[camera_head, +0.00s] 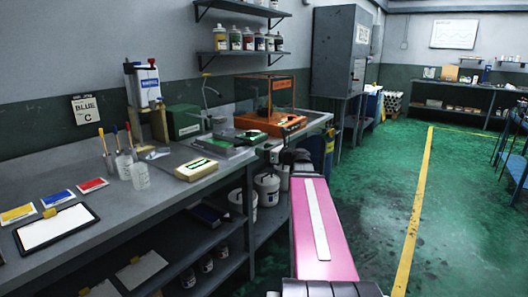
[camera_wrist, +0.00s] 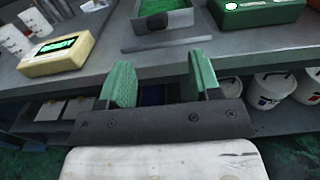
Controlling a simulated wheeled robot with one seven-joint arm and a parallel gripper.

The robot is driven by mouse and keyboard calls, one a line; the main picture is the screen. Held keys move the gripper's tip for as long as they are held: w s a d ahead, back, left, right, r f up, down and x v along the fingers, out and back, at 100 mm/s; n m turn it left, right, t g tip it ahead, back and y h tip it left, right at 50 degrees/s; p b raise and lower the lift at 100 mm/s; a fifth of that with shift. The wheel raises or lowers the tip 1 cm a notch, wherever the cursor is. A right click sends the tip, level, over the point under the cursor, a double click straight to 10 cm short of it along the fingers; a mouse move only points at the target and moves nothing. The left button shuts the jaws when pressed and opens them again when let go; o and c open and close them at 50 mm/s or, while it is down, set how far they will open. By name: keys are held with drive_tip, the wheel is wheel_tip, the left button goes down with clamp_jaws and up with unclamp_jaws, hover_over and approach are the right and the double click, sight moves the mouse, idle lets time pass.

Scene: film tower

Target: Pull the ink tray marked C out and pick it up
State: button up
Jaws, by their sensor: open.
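My gripper (camera_wrist: 160,70) is open and empty in the wrist view, its two green fingers apart and pointing toward the bench edge. A dark blue object (camera_wrist: 156,95) shows partly between the fingers, below the bench top; it may match the dark blue-purple item (camera_head: 209,212) on the lower shelf in the head view. I cannot read a C on it. A grey tray with green inside (camera_wrist: 180,20) lies on the bench beyond the fingers.
The grey bench (camera_head: 150,196) holds a cream box (camera_head: 197,170), bottles, colour cards and an orange machine (camera_head: 270,122). White buckets (camera_head: 267,188) stand below it. A tall grey cabinet (camera_head: 340,50) stands beyond. The green floor to the right is clear.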

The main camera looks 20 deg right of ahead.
sight(244, 145)
drive_tip(key=shift+a, duration=0.1)
drive_tip(key=x, duration=1)
drive_tip(key=shift+w+a, duration=0.25)
drive_tip(key=shift+w, duration=0.05)
clamp_jaws()
